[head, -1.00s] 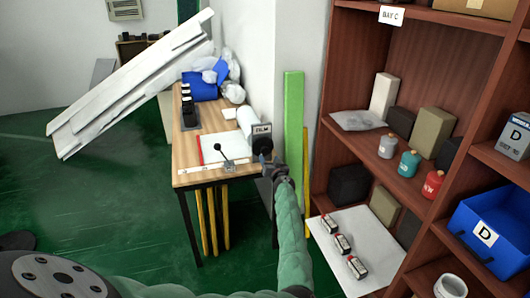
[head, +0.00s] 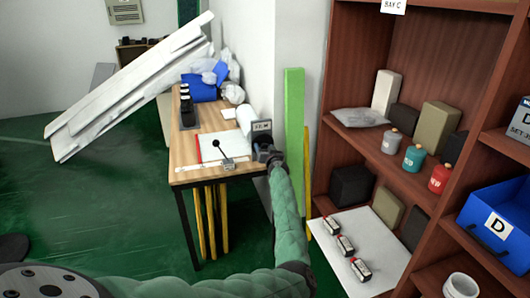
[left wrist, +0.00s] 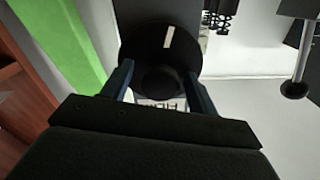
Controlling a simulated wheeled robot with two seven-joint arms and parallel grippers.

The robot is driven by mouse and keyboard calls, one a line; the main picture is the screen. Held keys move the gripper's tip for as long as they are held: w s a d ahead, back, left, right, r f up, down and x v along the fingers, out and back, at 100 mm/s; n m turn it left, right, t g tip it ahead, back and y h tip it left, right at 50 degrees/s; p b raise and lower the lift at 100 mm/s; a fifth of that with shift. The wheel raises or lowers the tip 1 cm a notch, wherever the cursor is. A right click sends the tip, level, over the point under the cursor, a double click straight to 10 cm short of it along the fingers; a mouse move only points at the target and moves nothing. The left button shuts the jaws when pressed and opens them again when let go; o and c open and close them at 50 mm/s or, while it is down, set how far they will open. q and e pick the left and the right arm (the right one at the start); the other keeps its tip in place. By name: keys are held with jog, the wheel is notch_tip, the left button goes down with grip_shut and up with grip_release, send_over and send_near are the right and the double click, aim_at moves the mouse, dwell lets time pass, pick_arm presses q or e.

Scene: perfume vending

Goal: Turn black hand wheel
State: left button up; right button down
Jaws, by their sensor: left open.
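The black hand wheel (left wrist: 150,40) shows in the left wrist view as a dark round disc with a pale stripe and a round hub. It belongs to a dark box with a small display (head: 262,126) at the right end of the wooden table. My left gripper (left wrist: 158,82) is open, with one blue finger on each side of the hub. I cannot tell whether the fingers touch it. In the head view my left gripper (head: 266,152) covers most of the wheel. My right gripper is not in view.
The wooden table (head: 185,140) also holds a small black-knobbed lever (head: 217,145), a white sheet and several dark items. A green post (head: 293,115) stands close to the right of my arm. The brown shelf (head: 345,50) with bottles is further right.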

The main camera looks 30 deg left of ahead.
pick_arm(q)
jog(key=c, duration=1)
